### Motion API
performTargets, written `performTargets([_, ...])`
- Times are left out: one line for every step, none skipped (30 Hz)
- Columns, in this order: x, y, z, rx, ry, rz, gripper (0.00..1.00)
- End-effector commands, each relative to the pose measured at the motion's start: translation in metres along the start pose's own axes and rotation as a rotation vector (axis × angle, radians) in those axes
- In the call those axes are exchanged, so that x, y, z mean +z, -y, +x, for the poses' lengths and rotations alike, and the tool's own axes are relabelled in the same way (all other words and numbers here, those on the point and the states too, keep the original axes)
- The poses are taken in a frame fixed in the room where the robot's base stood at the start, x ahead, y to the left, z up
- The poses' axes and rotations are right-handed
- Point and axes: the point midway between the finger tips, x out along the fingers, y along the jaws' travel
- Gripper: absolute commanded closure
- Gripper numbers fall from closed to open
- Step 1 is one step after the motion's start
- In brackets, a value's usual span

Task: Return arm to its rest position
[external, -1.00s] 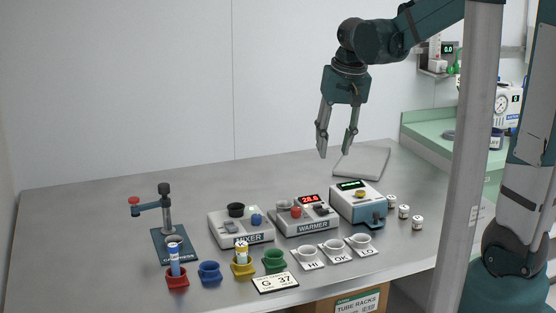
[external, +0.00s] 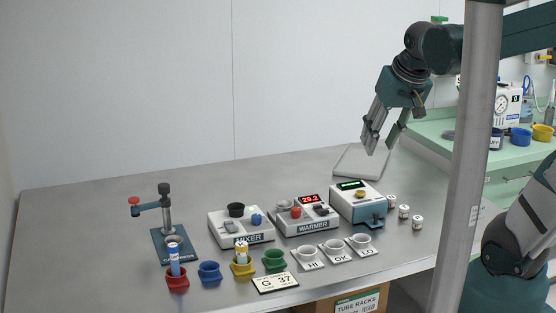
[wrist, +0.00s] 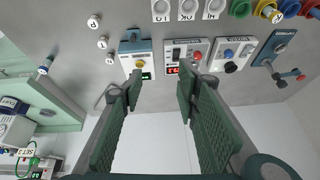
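My gripper (external: 384,138) hangs in the air above the back right of the metal table (external: 110,215), near the flat grey pad (external: 362,161). Its two fingers are apart with nothing between them. In the wrist view my gripper (wrist: 158,95) also shows two spread, empty fingers. My arm reaches in from the right, partly hidden behind a grey post (external: 468,150).
On the table stand the mixer (external: 240,230), the warmer (external: 312,226) reading 29.2, a blue-white device (external: 345,208), a press stand (external: 168,225), coloured cups (external: 209,272) and small white vials (external: 404,212). A green side counter (external: 430,130) lies right. The air above the table's left is free.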

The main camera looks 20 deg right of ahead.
Motion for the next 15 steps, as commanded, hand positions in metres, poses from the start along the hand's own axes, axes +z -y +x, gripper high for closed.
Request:
performTargets([0.006,-0.004,-0.003,0.002,-0.013,-0.004,0.68])
performTargets([0.009,-0.006,-0.004,0.002,-0.021,-0.009,0.68])
performTargets([0.013,-0.008,-0.006,0.004,-0.030,-0.015,0.68])
performTargets([0.015,-0.010,-0.008,0.004,-0.039,-0.019,0.68])
performTargets([0.017,-0.012,-0.009,0.005,-0.047,-0.023,0.68])
performTargets([0.021,-0.014,-0.011,0.007,-0.057,-0.029,0.68])
performTargets([0.024,-0.016,-0.012,0.008,-0.065,-0.034,0.68])
performTargets([0.027,-0.018,-0.013,0.009,-0.073,-0.038,0.68])
performTargets([0.030,-0.020,-0.015,0.011,-0.083,-0.043,0.68])
performTargets([0.033,-0.022,-0.016,0.013,-0.090,-0.048,0.68])
performTargets([0.035,-0.024,-0.017,0.014,-0.098,-0.052,0.68])
performTargets([0.038,-0.025,-0.018,0.016,-0.108,-0.058,0.68])
performTargets([0.041,-0.027,-0.019,0.017,-0.115,-0.061,0.68])
performTargets([0.043,-0.028,-0.019,0.018,-0.120,-0.065,0.68])
performTargets([0.046,-0.029,-0.020,0.020,-0.128,-0.070,0.68])
